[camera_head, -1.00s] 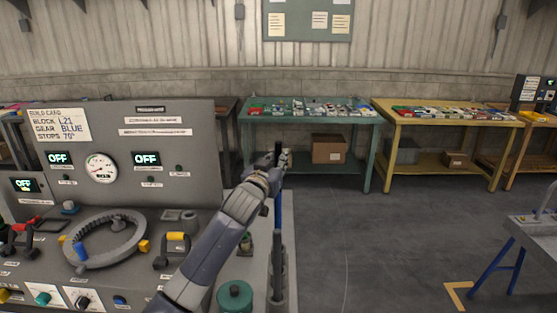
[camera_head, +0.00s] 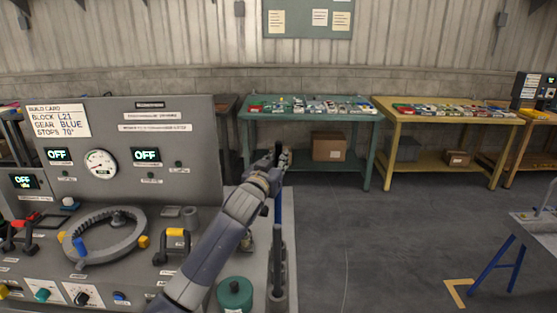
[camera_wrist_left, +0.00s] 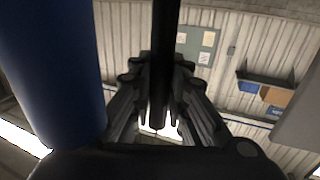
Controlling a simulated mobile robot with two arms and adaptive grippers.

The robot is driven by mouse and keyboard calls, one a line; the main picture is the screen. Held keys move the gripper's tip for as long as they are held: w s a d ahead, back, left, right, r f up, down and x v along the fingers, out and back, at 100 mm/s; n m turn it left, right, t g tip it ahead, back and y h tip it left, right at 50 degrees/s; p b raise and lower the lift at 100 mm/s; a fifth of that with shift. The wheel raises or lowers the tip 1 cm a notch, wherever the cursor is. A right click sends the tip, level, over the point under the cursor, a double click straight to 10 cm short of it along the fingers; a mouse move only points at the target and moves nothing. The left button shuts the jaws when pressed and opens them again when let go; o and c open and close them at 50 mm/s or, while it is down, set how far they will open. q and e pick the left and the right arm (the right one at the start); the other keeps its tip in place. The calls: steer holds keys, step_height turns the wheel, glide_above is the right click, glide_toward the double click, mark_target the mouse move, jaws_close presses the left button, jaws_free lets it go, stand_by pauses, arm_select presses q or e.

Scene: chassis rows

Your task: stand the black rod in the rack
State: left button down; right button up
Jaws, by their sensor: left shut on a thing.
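My left gripper (camera_head: 281,158) is above the right end of the bench. It is shut on the black rod (camera_wrist_left: 165,40), which runs upright between the fingers in the left wrist view. In the head view only the rod's dark top (camera_head: 277,149) shows clearly at the gripper. The grey rack (camera_head: 279,300) is at the bench's right edge, lower down, and is partly cut off by the frame. A dark upright rod (camera_head: 278,262) stands at the rack. A blue rod (camera_head: 278,207) shows behind it, and is large at the left of the wrist view (camera_wrist_left: 50,70). My right gripper is out of view.
A grey control panel (camera_head: 190,105) and a ring fixture (camera_head: 101,250) fill the left of the bench. A green round container (camera_head: 235,294) is close to the rack's left. Green (camera_head: 249,118) and yellow (camera_head: 393,122) tables stand behind. Open floor lies right.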

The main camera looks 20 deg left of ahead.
arm_select(q)
steer(key=shift+f+b, duration=0.3)
steer(key=shift+f, duration=0.1)
steer(key=c, duration=1.5)
jaws_free()
steer(key=shift+s, duration=0.15)
steer(key=shift+o, duration=0.2)
steer(key=s, duration=1.2)
steer(key=shift+a, duration=0.2)
steer(key=shift+r, duration=0.1)
steer(key=shift+s, duration=0.1)
